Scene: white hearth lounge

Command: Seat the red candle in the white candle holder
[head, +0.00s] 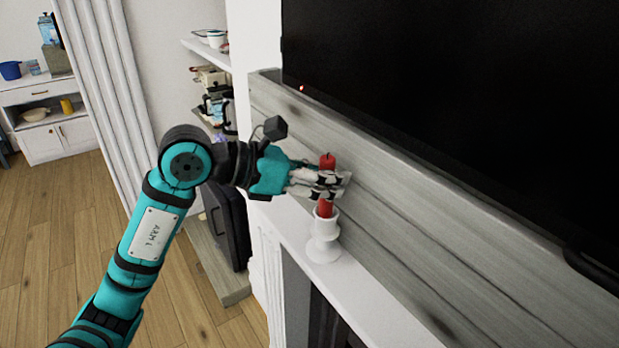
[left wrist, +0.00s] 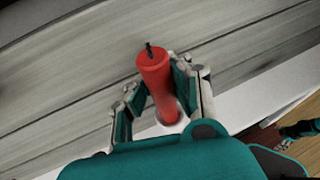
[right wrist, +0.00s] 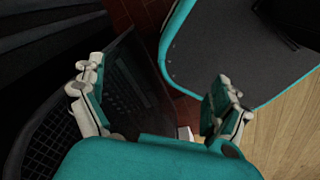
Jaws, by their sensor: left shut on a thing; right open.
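The red candle (head: 327,160) stands nearly upright above the mantel in the head view. My left gripper (head: 322,182) is shut on its middle, with the wick end sticking out above the fingers. The candle's lower end shows below the fingers at the cup of the white candle holder (head: 323,247); I cannot tell how deep it sits. The left wrist view shows the candle (left wrist: 155,75) between both fingers, with a bit of the white holder (left wrist: 184,111) behind its base. My right gripper (right wrist: 155,92) is open and empty in the right wrist view, away from the mantel.
The holder stands on the white mantel shelf (head: 375,300). Grey wood boards (head: 420,230) rise close behind it, and a large black screen (head: 470,110) hangs above. The right wrist view shows a dark mesh object (right wrist: 60,130) and wood floor (right wrist: 285,140).

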